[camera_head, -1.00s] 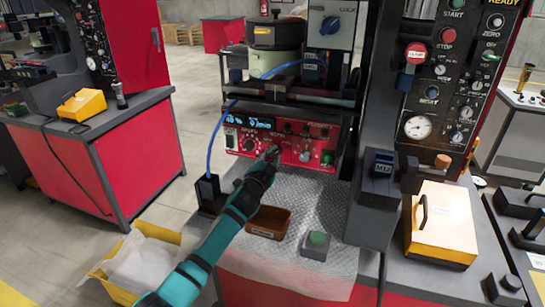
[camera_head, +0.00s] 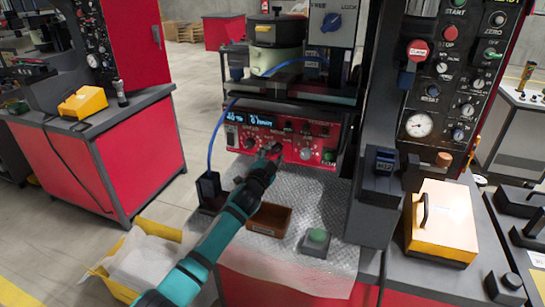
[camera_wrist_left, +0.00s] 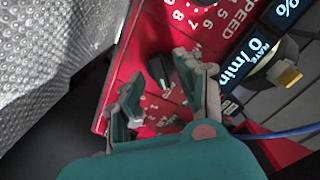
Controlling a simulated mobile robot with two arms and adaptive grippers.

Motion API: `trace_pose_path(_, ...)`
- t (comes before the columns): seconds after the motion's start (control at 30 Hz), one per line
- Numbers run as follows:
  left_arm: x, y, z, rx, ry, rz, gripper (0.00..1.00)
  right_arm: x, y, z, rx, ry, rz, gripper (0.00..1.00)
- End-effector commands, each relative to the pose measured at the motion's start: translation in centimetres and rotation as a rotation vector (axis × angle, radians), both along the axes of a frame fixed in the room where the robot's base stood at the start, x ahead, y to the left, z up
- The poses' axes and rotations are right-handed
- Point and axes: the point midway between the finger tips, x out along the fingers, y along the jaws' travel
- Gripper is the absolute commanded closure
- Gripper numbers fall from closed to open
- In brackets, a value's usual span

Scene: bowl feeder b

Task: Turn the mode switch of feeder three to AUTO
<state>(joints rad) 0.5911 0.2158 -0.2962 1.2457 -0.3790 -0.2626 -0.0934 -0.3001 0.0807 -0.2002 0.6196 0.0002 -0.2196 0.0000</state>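The feeder's red control panel (camera_head: 285,140) stands behind the silver work surface, with lit displays and several knobs. My left gripper (camera_head: 268,152) reaches its lower middle from the front. In the left wrist view its fingers (camera_wrist_left: 168,88) are apart, one on each side of a small black switch knob (camera_wrist_left: 158,68) on the red face (camera_wrist_left: 150,30). Whether they touch the knob I cannot tell. The small print around it is unreadable, so its mode label and setting are unclear. The fingers hide part of the panel. My right gripper is in neither view.
A brown tray (camera_head: 269,221) and a green-button box (camera_head: 316,240) lie on the silver surface (camera_head: 310,195). A blue cable (camera_head: 212,140) runs up left of the panel from a black block (camera_head: 209,192). A dark column (camera_head: 375,140) stands to the right.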

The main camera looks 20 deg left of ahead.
Motion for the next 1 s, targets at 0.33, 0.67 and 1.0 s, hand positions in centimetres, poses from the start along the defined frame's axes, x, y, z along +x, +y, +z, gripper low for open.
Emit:
trace_pose_path(0.33,-4.2,0.2,-0.2,0.001,0.001,-0.001,0.63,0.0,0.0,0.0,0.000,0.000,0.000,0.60)
trace_pose_path(0.67,-10.5,0.4,-0.1,0.000,0.001,-0.001,0.63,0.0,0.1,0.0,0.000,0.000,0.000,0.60)
trace_pose_path(1.0,-12.0,0.4,0.0,0.001,0.001,0.001,0.63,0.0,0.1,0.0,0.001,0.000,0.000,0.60)
